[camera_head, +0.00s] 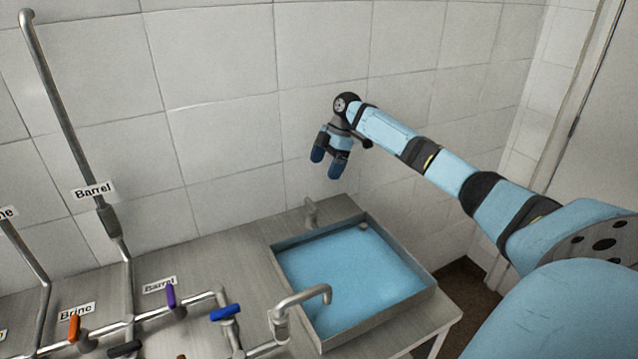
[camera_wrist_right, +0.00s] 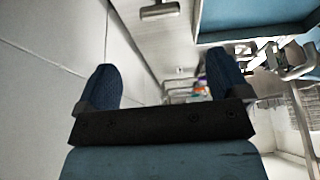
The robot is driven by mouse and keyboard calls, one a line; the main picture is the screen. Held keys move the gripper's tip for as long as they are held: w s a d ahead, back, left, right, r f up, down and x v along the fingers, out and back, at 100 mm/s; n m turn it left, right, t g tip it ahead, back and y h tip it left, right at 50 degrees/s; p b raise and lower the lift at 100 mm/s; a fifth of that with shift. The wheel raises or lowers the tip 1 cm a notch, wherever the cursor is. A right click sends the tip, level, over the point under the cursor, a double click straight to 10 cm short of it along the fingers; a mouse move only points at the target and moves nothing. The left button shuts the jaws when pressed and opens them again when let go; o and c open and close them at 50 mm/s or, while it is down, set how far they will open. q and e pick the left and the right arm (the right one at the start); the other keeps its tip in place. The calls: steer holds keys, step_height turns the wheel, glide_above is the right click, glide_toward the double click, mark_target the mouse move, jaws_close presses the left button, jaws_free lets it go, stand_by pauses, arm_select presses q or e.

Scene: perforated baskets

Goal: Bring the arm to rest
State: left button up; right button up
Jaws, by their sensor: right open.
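My right arm reaches in from the right in the head view. Its gripper (camera_head: 327,166) hangs in the air above the back of the sink, close to the tiled wall, with the fingers pointing down. The two dark blue fingers of the right gripper (camera_wrist_right: 163,85) stand wide apart in the right wrist view, with nothing between them. The gripper is open and empty and touches nothing that I can see. My left gripper shows in neither view.
A square basin (camera_head: 350,275) with a blue inside is set in the counter (camera_head: 225,262) below. A curved tap (camera_head: 305,298) stands at its front left. Pipes with an orange handle (camera_head: 74,328), a purple handle (camera_head: 171,296) and a blue handle (camera_head: 225,313) run at lower left.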

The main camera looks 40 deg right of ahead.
steer(key=shift+v, duration=1.05)
